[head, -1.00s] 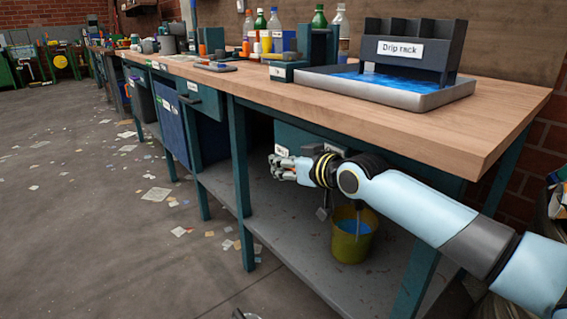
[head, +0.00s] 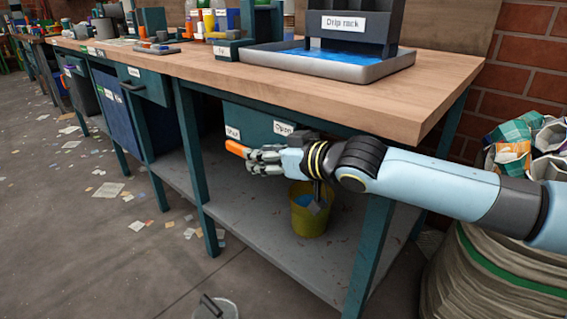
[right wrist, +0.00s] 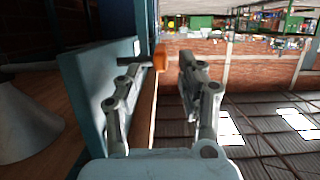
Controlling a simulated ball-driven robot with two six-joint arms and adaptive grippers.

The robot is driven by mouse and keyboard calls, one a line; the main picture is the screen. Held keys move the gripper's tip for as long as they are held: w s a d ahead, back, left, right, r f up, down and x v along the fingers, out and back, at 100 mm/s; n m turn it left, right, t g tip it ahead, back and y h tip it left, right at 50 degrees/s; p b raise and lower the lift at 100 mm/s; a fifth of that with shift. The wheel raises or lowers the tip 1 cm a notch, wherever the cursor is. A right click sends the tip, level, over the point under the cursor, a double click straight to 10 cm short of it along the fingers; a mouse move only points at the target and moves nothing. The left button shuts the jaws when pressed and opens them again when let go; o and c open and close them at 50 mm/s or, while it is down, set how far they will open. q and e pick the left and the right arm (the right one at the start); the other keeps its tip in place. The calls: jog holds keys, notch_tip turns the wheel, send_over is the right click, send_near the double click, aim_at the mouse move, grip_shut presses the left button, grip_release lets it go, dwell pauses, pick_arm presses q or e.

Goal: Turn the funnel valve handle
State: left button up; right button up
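The orange valve handle (head: 237,148) sticks out to the left below the "Shut" label (head: 232,132) on the teal funnel box (head: 252,122) under the bench top. The "Open" label (head: 283,128) is at the box's right. My right gripper (head: 257,160) is at the handle's right end, its fingers partly covering it. In the right wrist view, the orange handle (right wrist: 160,58) shows between the two fingertips of my right gripper (right wrist: 158,72). The fingers are apart, with a visible gap to the right finger. My left gripper is not in view.
A yellow bucket (head: 308,222) with blue contents stands on the lower shelf (head: 262,245) below my right arm. The bench top (head: 300,85) is close above, with a bench leg (head: 368,255) at right. A drip rack (head: 345,22) sits in a tray (head: 385,68).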

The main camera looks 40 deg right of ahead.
jog(key=shift+s+d, duration=0.2)
jog(key=shift+s, duration=2.7)
